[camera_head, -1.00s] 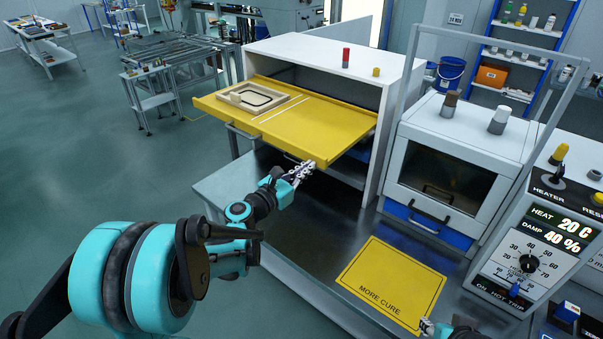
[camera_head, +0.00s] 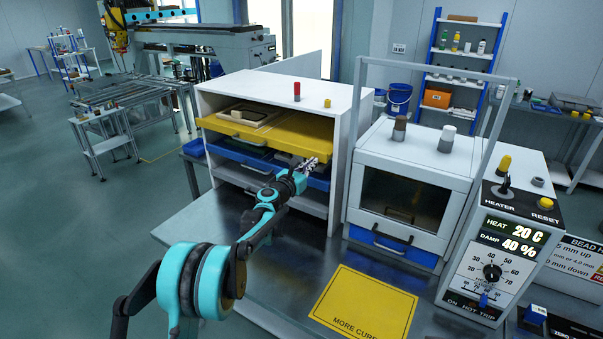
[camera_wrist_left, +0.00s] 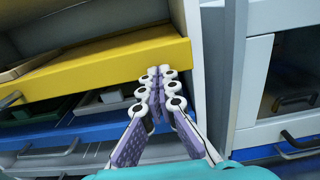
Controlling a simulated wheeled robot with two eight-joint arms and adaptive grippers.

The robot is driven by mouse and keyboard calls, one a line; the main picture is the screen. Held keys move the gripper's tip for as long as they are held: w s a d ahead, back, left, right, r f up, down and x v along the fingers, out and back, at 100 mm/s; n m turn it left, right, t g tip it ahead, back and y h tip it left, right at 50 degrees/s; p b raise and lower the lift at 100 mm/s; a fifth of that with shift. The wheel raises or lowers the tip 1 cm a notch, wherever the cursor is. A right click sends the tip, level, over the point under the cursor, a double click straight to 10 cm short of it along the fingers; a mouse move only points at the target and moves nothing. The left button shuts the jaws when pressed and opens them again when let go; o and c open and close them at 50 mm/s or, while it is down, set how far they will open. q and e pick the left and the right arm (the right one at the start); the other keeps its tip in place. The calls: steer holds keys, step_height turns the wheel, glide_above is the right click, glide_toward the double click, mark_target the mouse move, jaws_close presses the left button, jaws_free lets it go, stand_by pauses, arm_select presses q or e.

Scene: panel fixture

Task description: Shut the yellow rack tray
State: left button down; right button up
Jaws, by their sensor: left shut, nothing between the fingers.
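My left gripper (camera_head: 312,163) is shut and empty, at the right end of the yellow front. In the left wrist view the fingertips (camera_wrist_left: 163,72) overlap the front's lower right part; contact cannot be told. My right gripper is out of view.
A blue tray (camera_head: 235,153) sits below the yellow one, jutting slightly. A red-topped and a yellow knob stand on the rack. A grey cabinet with a window (camera_head: 401,197) stands to the right.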

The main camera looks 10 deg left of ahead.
arm_select(q)
steer(key=x, duration=0.2)
steer(key=shift+w+d, duration=0.1)
steer(key=shift+w, duration=0.25)
steer(key=shift+w+r, duration=0.1)
